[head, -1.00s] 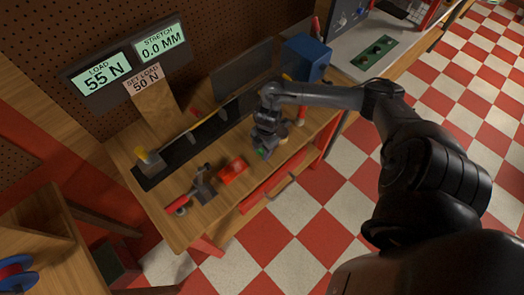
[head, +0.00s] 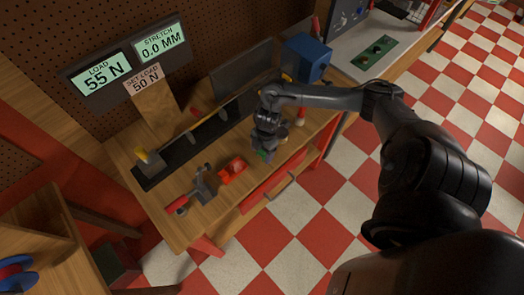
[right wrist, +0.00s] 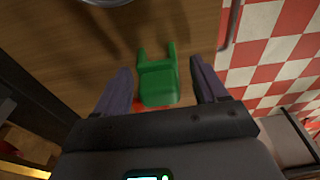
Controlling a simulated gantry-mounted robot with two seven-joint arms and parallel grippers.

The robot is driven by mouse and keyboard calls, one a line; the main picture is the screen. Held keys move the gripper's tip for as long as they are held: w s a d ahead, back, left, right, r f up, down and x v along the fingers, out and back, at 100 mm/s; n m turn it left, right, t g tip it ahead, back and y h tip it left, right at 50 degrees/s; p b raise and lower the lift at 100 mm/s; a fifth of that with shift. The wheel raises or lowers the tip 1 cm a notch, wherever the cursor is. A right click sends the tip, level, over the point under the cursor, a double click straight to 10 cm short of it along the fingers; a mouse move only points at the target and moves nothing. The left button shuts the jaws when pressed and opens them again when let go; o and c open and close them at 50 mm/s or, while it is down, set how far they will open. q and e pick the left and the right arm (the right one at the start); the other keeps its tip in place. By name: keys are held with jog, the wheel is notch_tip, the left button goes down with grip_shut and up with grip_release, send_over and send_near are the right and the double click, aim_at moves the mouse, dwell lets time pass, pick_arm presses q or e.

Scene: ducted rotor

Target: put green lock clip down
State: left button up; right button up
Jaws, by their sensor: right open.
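The green lock clip (right wrist: 158,80) lies between the spread fingers of my right gripper (right wrist: 160,85) in the right wrist view, with a gap on each side. It has two prongs pointing away from the gripper. In the head view only a bit of the green clip (head: 264,155) shows under my right gripper (head: 266,152), over the front part of the wooden bench (head: 225,208). The clip appears to be on the bench top, but contact is hard to see. My right gripper is open. My left gripper is not in view.
A red block (head: 232,170) and a red-handled tool (head: 180,204) lie left of the gripper. A long black rail (head: 190,143) runs behind. A blue box (head: 306,57) stands at the back right. The bench's front edge and drawer handle (head: 281,187) are close by.

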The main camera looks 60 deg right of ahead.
jog(key=r, duration=0.7)
jog(key=d+r, duration=0.1)
jog(key=r, duration=0.3)
jog(key=shift+s, duration=0.2)
jog(key=w+a+f+m+t+y, duration=0.1)
jog(key=w+a+f+t, duration=0.15)
jog(key=a, duration=0.85)
jog(key=w+a+f+t, duration=0.1)
jog(key=a+t, duration=0.3)
jog(key=a, duration=0.6)
jog(key=s+r+m+g+h, duration=0.2)
jog(key=s+m+g, duration=0.1)
jog(key=s+m, duration=0.8)
jog(key=shift+s+a+p, duration=0.3)
jog(key=shift+s+a, duration=0.15)
jog(key=shift+s, duration=0.2)
jog(key=shift+g, duration=0.25)
